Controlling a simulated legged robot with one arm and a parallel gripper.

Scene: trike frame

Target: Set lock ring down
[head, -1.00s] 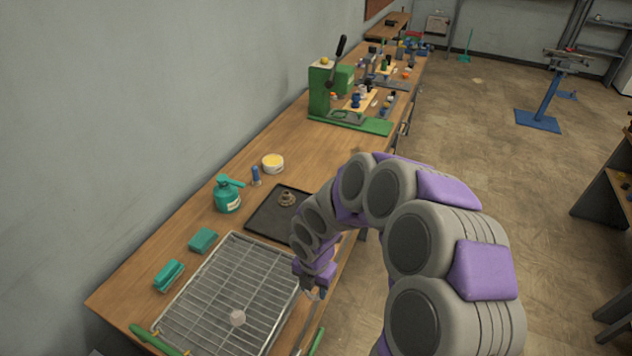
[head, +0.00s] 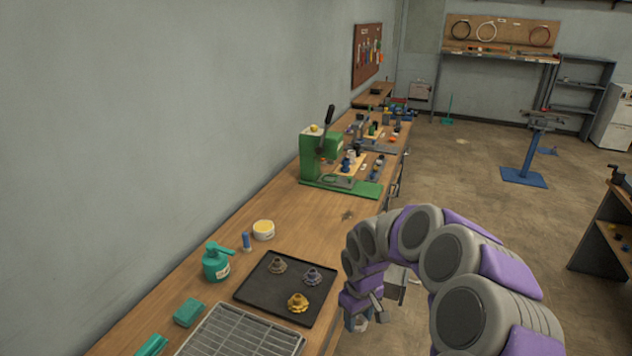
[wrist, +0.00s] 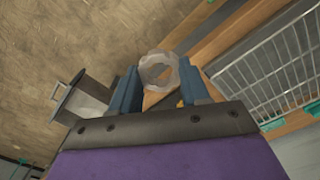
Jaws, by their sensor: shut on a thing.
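My gripper (wrist: 159,92) is shut on the lock ring (wrist: 160,69), a pale grey ring held between the blue fingertips in the wrist view. In the head view my gripper (head: 362,316) is off the right-hand edge of the bench, to the right of the black tray, and the ring is barely distinguishable there. The black tray (head: 252,287) lies flat on the bench and bears a brownish part (head: 277,265), a bluish-grey part (head: 313,276) and a yellow part (head: 298,302).
A wire rack (head: 240,335) lies in front of the tray. A teal oil can (head: 215,263), a blue cylinder (head: 246,241) and a yellow-and-white tub (head: 263,230) stand left of the tray. A green press (head: 316,160) stands farther along. Bare bench (head: 320,220) lies between tub and press.

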